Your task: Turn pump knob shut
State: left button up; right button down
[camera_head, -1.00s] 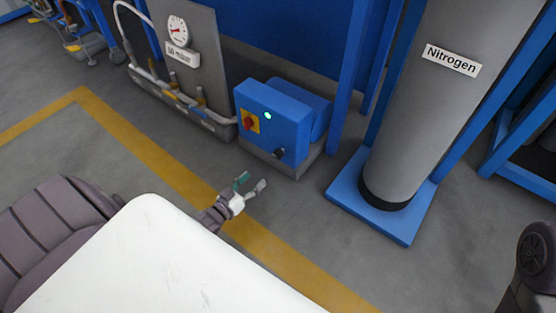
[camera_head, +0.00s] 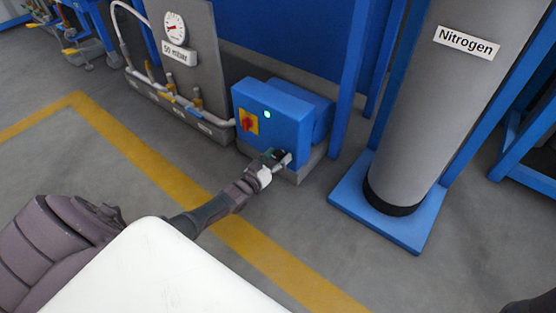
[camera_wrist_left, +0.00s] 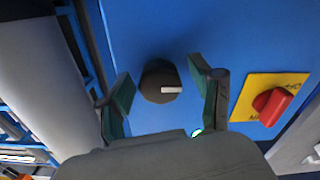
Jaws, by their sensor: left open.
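The pump is a blue box (camera_head: 287,108) on a grey base. Its black knob with a white pointer bar (camera_wrist_left: 161,82) shows on the blue front face in the left wrist view. My left gripper (camera_head: 275,157) is at the lower front of the pump, over the knob, which it mostly hides in the head view. In the left wrist view my left gripper (camera_wrist_left: 165,98) is open, with one green-padded finger on each side of the knob. I see no clear contact. The white pointer points to the right there. My right gripper is not in view.
A red switch on a yellow plate (camera_head: 248,122) is on the same face, near a lit lamp (camera_head: 267,114). A gauge panel (camera_head: 187,50) with pipes stands left of the pump. A grey nitrogen cylinder (camera_head: 430,110) on a blue base stands right.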

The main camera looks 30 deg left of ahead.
pick_arm(q)
jog(key=shift+w, duration=0.15)
jog(key=c, duration=1.1)
jog(key=shift+c, duration=0.2)
jog(key=shift+m, duration=0.3)
jog(key=m, duration=0.4)
jog(key=shift+m, duration=0.3)
jog(key=m, duration=0.9)
jog(key=shift+m+b, duration=0.35)
jog(key=shift+m, duration=1.55)
